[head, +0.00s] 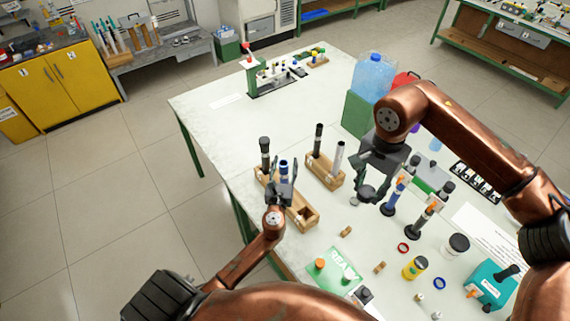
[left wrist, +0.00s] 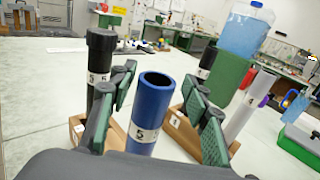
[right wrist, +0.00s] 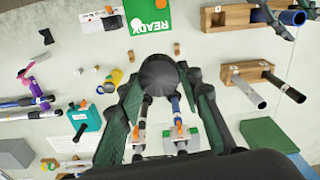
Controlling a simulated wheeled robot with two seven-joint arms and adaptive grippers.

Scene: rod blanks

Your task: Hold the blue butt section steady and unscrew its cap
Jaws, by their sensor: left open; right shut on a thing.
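The blue butt section (left wrist: 148,115) stands upright in a wooden rack (left wrist: 112,140), its label reading 5 and its open mouth bare at the top. It also shows in the head view (head: 284,166), partly hidden by my left gripper. My left gripper (head: 284,186) is open, with a finger on either side of the blue tube in the left wrist view. My right gripper (head: 371,192) is shut on a dark round cap (right wrist: 158,75), held above the table to the right of the racks. The gripper hides much of the cap in the head view.
A black-topped tube (head: 264,150) stands in the same rack. A second rack (head: 326,174) holds a black tube and a grey tube. Tall rods (head: 421,218) stand near my right gripper. A green box (head: 356,113) with a blue water jug (head: 373,75) is behind.

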